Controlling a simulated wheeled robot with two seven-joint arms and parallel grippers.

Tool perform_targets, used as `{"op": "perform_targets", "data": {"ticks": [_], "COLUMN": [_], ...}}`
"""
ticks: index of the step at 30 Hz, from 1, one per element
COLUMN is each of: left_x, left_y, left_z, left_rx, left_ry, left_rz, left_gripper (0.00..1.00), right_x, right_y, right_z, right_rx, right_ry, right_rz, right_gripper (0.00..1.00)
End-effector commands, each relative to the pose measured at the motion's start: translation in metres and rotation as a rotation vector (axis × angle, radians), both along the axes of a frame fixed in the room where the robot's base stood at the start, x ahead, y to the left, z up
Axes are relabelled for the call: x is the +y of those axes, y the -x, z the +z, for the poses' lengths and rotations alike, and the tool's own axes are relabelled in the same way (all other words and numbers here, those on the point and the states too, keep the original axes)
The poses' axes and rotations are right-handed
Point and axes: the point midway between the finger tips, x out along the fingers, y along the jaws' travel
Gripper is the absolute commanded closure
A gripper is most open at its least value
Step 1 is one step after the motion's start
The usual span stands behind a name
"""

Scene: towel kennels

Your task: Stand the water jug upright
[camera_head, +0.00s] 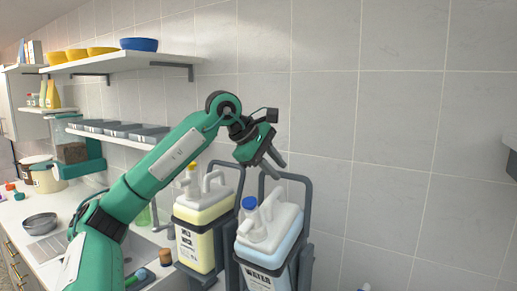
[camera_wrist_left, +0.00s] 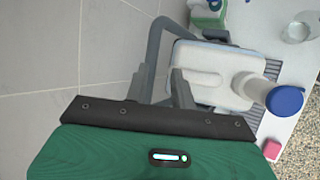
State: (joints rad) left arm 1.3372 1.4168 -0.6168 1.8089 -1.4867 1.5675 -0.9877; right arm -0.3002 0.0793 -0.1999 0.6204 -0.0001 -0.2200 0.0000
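The water jug (camera_head: 268,234) is white and pale blue with a blue cap and a WATER label. It sits in a dark grey cradle (camera_head: 306,205) with a tall loop handle and leans somewhat, its top towards me. My left gripper (camera_head: 273,165) is above and behind the jug, near the top of the cradle's loop, with its fingers apart. In the left wrist view, the left gripper's fingers (camera_wrist_left: 164,88) are separated with nothing clearly held between them. The cradle's bar (camera_wrist_left: 152,58) passes just beyond them, and the jug (camera_wrist_left: 220,75) lies to their right. My right gripper is not in view.
A yellowish jug (camera_head: 200,225) stands in a similar cradle left of the water jug. A counter with a sink (camera_head: 140,250) and metal bowl (camera_head: 40,223) lies left. Shelves (camera_head: 120,62) hold bowls.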

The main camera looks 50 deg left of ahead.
Motion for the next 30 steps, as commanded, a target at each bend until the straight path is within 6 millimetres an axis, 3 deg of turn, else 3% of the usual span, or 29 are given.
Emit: {"op": "perform_targets", "data": {"ticks": [9, 15, 30], "left_x": [0.015, 0.022, 0.025], "left_y": [0.045, 0.065, 0.074], "left_z": [0.056, 0.081, 0.089], "left_rx": [-0.004, -0.001, 0.002], "left_ry": [0.001, 0.0, -0.001], "left_rz": [-0.001, 0.0, 0.0], "left_gripper": [0.75, 0.75, 0.75], "right_x": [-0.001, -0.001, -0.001], "right_y": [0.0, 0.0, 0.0], "right_z": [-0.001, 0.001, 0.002], "right_rx": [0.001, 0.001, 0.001], "right_ry": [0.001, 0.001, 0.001], "right_rz": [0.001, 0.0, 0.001], "right_gripper": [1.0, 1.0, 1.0]}}
